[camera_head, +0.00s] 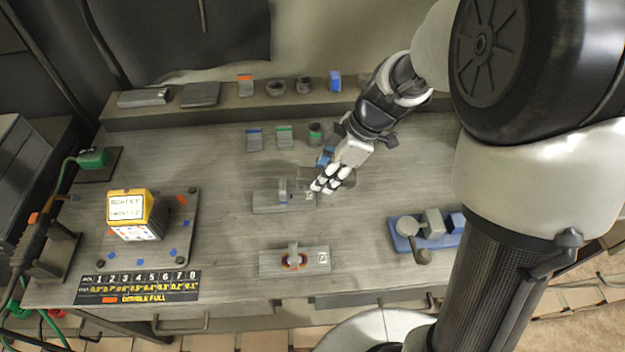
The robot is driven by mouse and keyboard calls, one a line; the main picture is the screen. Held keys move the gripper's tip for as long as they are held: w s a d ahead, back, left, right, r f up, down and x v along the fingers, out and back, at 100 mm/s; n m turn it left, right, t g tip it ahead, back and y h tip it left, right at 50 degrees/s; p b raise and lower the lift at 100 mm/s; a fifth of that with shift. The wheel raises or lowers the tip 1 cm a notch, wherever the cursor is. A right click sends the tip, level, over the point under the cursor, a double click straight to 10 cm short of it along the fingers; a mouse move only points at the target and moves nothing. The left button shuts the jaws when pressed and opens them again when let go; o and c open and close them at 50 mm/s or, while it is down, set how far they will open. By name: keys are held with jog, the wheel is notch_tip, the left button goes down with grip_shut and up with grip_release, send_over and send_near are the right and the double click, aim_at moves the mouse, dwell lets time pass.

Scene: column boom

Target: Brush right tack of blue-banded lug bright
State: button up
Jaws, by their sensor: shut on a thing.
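My gripper (328,184) is over the middle of the bench, just right of a grey plate (262,205) with a small upright lug (283,190). The lug looks bluish, but its band and tacks are too small to tell. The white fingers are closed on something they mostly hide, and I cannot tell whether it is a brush. A small blue piece (325,157) shows beside the gripper's wrist. Another grey plate partly shows behind the fingers. A nearer grey plate (270,264) has an upright lug with an orange-red ring at its base.
A yellow device (136,215) with lit screens stands at left, behind a number strip (138,288). A blue tray (455,241) with blocks and a round-topped piece lies at right. Small banded blocks and cups line the back and the shelf (210,115).

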aim_at(311, 200)
jog(key=f+b, duration=0.1)
jog(key=a+f+b, duration=0.1)
jog(key=shift+w+f+n, duration=0.2)
jog(key=shift+f+n, duration=0.1)
jog(key=shift+f, duration=0.05)
jog(key=shift+w+a+f+n+g, duration=0.15)
jog(key=shift+a+f+n, duration=0.1)
jog(key=shift+f, duration=0.25)
jog(key=shift+w+a+f+n+g, duration=0.1)
jog(key=shift+a+f+n+g, duration=0.1)
jog(key=shift+f, duration=0.3)
jog(key=shift+f, duration=0.35)
jog(key=shift+w, duration=0.6)
jog(key=shift+s, duration=1.2)
jog(key=shift+w+f, duration=0.15)
jog(key=shift+w, duration=1)
jog(key=shift+s, duration=1.2)
